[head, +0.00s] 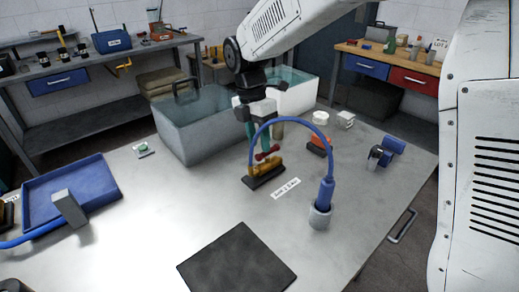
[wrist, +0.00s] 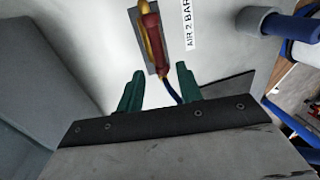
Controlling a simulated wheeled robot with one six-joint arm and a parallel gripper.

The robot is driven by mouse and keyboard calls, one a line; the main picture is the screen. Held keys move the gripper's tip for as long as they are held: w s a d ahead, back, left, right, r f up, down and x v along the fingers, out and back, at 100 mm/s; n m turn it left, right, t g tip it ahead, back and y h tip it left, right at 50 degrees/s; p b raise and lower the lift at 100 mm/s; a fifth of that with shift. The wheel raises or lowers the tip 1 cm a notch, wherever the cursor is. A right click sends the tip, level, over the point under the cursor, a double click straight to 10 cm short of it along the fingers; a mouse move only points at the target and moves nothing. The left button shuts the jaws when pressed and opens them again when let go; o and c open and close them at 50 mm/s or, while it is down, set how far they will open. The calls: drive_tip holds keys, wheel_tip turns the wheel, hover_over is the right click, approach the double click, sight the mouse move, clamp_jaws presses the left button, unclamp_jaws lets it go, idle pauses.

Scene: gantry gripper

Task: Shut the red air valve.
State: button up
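The red air valve handle (head: 267,154) sits on a brass valve body (head: 264,169) with a dark base, in the middle of the bench. The handle lies roughly along the brass body. In the wrist view the red handle (wrist: 153,42) is ahead of my fingers, its near end about between the tips. My gripper (wrist: 159,72) has green fingers spread apart, with nothing held. In the head view my gripper (head: 254,134) points down just above the valve, partly behind the blue hose. Whether a finger touches the handle I cannot tell.
A blue hose (head: 296,123) arches from near the valve to a blue fitting in a grey cup (head: 319,217). A label (head: 286,188) reading "AIR 2 BAR" lies beside the valve. A water tank (head: 199,128) stands behind left. A blue tray (head: 73,190) and black mat (head: 237,263) lie nearer.

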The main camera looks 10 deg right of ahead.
sight(268, 153)
drive_tip(key=shift+s+d+f, duration=0.1)
drive_tip(key=shift+s+f, duration=0.05)
drive_tip(key=shift+f, duration=0.7)
drive_tip(key=shift+s+d+f, duration=0.1)
drive_tip(key=shift+s+f, duration=0.05)
drive_tip(key=shift+f, duration=0.7)
drive_tip(key=shift+c, duration=0.4)
clamp_jaws()
